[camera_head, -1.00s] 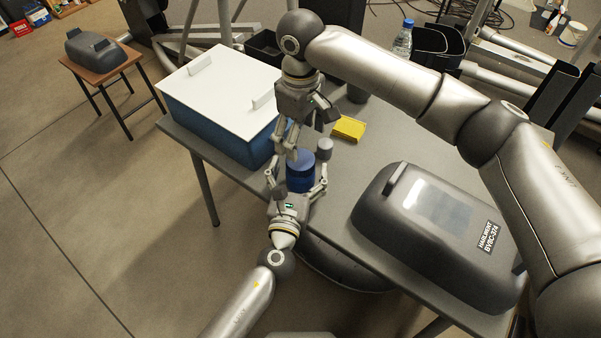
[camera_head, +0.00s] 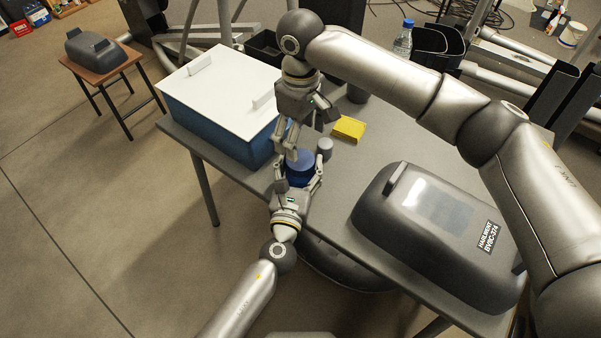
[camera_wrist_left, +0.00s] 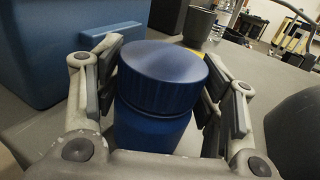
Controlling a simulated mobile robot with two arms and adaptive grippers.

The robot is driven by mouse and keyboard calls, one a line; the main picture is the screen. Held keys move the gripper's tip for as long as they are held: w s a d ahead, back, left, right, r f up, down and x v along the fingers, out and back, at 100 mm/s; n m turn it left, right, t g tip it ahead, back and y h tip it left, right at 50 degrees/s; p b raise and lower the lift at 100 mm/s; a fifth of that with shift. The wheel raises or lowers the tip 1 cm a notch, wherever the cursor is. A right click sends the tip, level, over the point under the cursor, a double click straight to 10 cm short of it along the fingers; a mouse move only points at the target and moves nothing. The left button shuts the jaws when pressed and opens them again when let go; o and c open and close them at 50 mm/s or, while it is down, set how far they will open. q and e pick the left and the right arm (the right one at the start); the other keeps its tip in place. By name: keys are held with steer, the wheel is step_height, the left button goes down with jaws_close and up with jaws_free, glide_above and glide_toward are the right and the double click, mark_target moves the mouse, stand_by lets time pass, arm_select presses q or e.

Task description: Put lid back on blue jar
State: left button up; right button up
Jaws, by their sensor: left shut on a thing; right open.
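The blue jar (camera_head: 298,176) stands on the grey table near its front-left edge. Its ridged blue lid (camera_wrist_left: 163,75) sits on top of the jar body (camera_wrist_left: 150,130) in the left wrist view; I cannot tell if it is screwed tight. My left gripper (camera_head: 299,181) reaches in from the front and is shut on the jar, its fingers on both sides below the lid. My right gripper (camera_head: 306,136) hangs just above and behind the jar, open, one finger close to the lid. I cannot tell whether that finger touches it.
A blue box (camera_head: 222,128) with a white cover stands left of the jar. A dark grey case (camera_head: 440,235) fills the table's right front. A water bottle (camera_head: 403,40) stands farther back.

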mark_target(300, 159)
arm_select(q)
steer(key=c, duration=0.5)
arm_select(e)
steer(key=n, duration=0.4)
steer(key=shift+n, duration=0.3)
step_height(300, 159, down, 8)
steer(key=shift+f, duration=0.1)
steer(key=c, duration=1.1)
steer(key=m, duration=0.3)
